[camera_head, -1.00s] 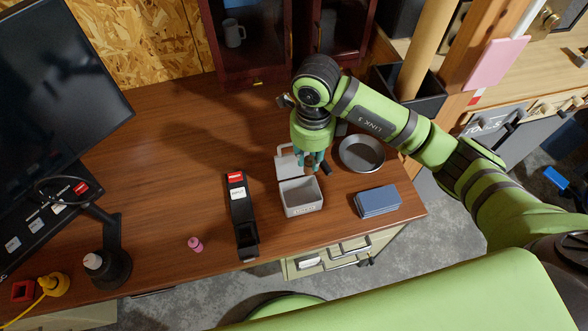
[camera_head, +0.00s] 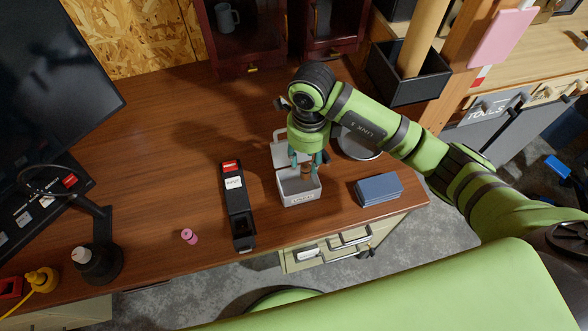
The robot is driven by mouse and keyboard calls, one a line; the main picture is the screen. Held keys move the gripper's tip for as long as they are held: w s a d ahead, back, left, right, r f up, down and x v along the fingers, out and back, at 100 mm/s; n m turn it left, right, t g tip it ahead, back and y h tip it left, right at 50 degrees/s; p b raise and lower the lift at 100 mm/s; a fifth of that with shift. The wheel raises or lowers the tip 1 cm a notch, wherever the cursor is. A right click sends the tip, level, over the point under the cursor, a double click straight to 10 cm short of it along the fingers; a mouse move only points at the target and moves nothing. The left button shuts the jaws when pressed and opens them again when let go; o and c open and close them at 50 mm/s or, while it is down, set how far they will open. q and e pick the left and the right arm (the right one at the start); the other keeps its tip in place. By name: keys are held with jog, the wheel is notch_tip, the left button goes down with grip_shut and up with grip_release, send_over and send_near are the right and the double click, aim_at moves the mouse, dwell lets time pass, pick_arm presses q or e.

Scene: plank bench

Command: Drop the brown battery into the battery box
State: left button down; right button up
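The battery box (camera_head: 299,200) is a small light grey open box with its lid (camera_head: 284,152) tipped back, near the front of the bench. My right gripper (camera_head: 307,168) points down over the box opening, with its teal fingers closed around the brown battery (camera_head: 306,169). The battery hangs between the fingertips at the mouth of the box; its exact height against the rim is hard to tell. My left gripper is out of view.
A black dispenser-like holder (camera_head: 239,207) with red and white labels stands left of the box. A pink cylinder (camera_head: 189,236) is farther left. A blue stack (camera_head: 378,189) lies to the right; a round metal pan (camera_head: 357,150) is partly behind my arm.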

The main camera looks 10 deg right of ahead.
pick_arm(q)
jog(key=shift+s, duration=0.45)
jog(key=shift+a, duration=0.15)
pick_arm(e)
jog(key=shift+r, duration=0.35)
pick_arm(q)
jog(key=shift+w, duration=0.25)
pick_arm(e)
notch_tip(320, 180, up, 11)
jog(key=shift+r, duration=0.15)
